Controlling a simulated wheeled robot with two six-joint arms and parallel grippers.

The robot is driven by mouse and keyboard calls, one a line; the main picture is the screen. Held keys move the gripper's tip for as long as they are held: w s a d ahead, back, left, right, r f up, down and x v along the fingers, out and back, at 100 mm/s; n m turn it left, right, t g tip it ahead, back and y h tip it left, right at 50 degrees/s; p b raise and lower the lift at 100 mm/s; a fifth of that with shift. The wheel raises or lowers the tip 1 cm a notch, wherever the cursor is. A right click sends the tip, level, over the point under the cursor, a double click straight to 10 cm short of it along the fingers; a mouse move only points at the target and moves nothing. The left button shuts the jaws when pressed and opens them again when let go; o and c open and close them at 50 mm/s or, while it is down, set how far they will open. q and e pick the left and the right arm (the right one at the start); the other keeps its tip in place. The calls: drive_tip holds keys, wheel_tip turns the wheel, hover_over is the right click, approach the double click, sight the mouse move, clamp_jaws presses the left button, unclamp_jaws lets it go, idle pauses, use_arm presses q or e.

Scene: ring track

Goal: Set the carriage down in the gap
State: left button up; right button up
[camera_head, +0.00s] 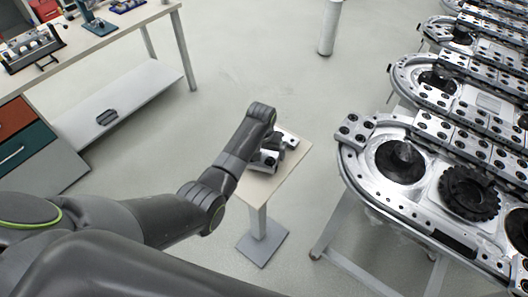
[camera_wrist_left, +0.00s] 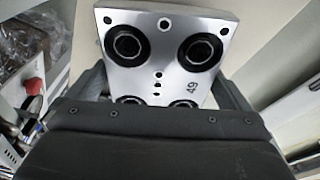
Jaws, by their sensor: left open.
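A silver carriage (camera_head: 264,161) lies on a small pale stand (camera_head: 286,183), partly hidden by my left gripper (camera_head: 276,150). In the left wrist view the carriage (camera_wrist_left: 160,62) is a metal plate with dark round fittings and the number 49. The open fingers of my left gripper stand on either side of it; I cannot tell whether they touch it. The near ring track (camera_head: 372,188) is at the right. One carriage (camera_head: 355,129) sits on its rounded end, with a bare stretch between it and the row of carriages (camera_head: 434,128). My right gripper is out of view.
More ring tracks (camera_head: 408,72) stand behind the near one. A workbench (camera_head: 118,36) with tools is at the upper left, and a white post (camera_head: 330,28) stands at the top. The floor between stand and track is open.

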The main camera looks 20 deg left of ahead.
use_arm(q)
drive_tip(key=shift+c, duration=0.4)
drive_tip(key=c, duration=1.4)
drive_tip(key=shift+w+r, duration=0.1)
drive_tip(key=shift+w, duration=0.05)
drive_tip(key=shift+c, duration=1.4)
drive_tip(key=shift+r, duration=0.15)
